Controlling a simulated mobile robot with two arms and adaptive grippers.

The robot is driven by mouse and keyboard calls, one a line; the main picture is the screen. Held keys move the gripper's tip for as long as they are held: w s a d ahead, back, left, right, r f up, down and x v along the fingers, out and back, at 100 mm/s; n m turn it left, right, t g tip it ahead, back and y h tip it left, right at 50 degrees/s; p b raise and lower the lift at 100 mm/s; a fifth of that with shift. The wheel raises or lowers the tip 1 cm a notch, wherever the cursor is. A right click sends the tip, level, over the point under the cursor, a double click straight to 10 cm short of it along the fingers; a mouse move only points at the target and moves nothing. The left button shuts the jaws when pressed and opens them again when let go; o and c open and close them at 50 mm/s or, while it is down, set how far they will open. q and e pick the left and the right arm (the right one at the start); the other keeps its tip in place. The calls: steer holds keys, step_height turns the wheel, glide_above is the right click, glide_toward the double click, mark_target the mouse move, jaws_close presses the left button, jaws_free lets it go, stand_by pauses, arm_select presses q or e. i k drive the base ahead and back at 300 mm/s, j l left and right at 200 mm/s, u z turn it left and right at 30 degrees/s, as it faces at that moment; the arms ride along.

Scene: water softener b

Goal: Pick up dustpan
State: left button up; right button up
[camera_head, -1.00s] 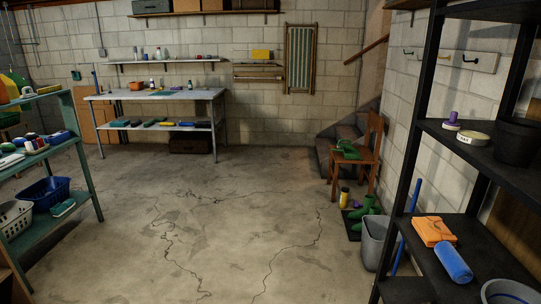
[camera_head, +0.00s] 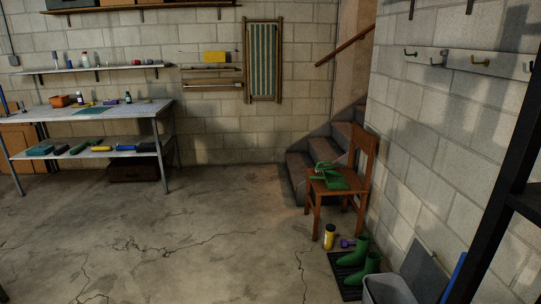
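A green dustpan (camera_head: 331,179) lies on the seat of a wooden chair (camera_head: 316,190) right of centre, in front of the stairs. A green piece with a handle shape rises at its left side; I cannot tell whether it is part of the dustpan or a separate brush. Neither of my grippers is in view.
Green boots (camera_head: 356,252) stand on a black mat (camera_head: 345,272) in front of the chair, with a yellow bottle (camera_head: 329,237) and a purple dumbbell (camera_head: 348,243) close by. A grey bin (camera_head: 388,290) and black shelf (camera_head: 498,215) are at right. The concrete floor (camera_head: 190,235) is clear.

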mark_target(334, 180)
steer(key=i, duration=1.05)
steer(key=i+l+u, duration=0.1)
steer(key=i, duration=0.95)
